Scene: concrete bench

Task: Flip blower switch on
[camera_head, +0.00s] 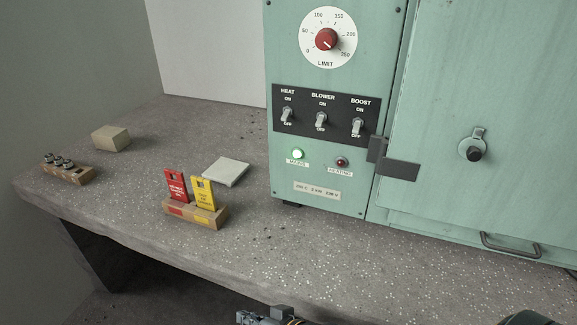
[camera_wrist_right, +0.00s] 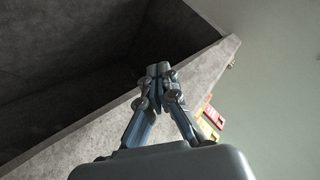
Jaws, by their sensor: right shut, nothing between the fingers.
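The blower switch (camera_head: 321,119) is the middle of three grey toggle levers on a black panel (camera_head: 346,113) on the green oven's front. Its lever appears to point down toward OFF; it is small in the view. The heat switch (camera_head: 287,115) is left of it and the boost switch (camera_head: 357,127) right of it. My right gripper (camera_head: 246,317) shows only partly at the bottom edge of the head view, well below the panel and apart from it. In the wrist view its fingers (camera_wrist_right: 159,71) are together and empty. My left gripper is out of view.
A dark latch bracket (camera_head: 397,168) juts out right of the panel. Red and yellow tags (camera_head: 190,190) stand in a wooden block on the bench. The bench front (camera_head: 290,260) is clear.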

